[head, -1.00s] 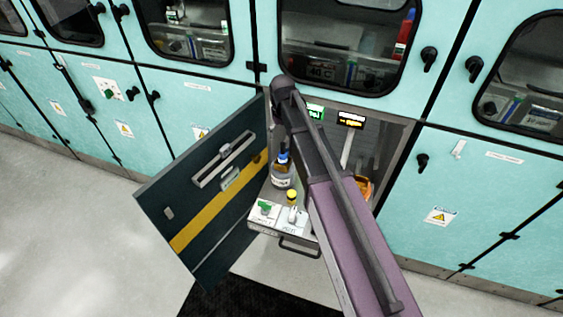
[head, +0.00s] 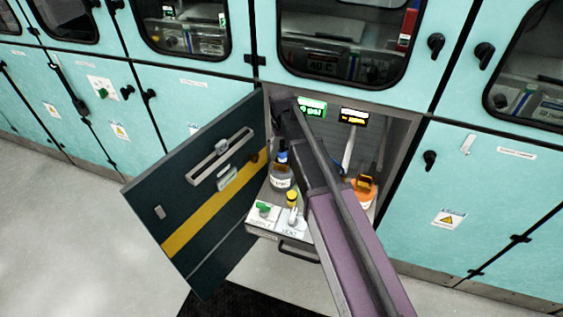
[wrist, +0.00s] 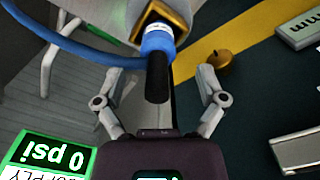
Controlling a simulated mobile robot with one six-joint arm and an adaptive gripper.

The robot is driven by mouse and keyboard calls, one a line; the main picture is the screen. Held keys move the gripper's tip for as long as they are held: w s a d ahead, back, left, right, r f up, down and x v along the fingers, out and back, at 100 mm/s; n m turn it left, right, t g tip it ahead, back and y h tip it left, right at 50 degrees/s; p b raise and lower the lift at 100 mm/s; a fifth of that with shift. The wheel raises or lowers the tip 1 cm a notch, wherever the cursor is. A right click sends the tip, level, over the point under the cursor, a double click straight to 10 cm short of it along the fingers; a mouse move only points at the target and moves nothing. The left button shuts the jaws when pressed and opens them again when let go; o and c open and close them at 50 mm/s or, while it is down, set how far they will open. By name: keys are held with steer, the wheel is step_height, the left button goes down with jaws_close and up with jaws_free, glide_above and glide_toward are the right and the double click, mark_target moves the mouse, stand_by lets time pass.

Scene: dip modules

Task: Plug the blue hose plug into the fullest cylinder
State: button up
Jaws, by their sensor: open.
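The blue hose plug (wrist: 156,58) is near the top middle of the wrist view, with a black grip end and a white band. A blue hose (wrist: 65,45) runs from it to the left. My gripper (wrist: 160,85) is open; its two fingers are on either side of the plug's black end, with gaps showing. The plug's far end meets a golden-edged part (wrist: 178,18); how it sits there is unclear. In the head view, blue and black show above a labelled bottle (head: 281,183). An orange container (head: 364,191) stands to the right. Fill levels cannot be read.
An open dark cabinet door (head: 190,235) with a yellow stripe is on the left. A brass knob (wrist: 222,62) on it is close to one finger. A pull-out shelf (head: 265,226) carries a green switch. A green display (wrist: 45,150) reads 0 psi.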

mark_target(283, 151)
steer(key=shift+f, duration=0.15)
stand_by(0.3)
steer(key=shift+s+d+f+b, duration=0.1)
steer(key=shift+d+f+b, duration=0.05)
steer(key=shift+f+b, duration=2.4)
steer(key=shift+r, duration=0.1)
jaws_close()
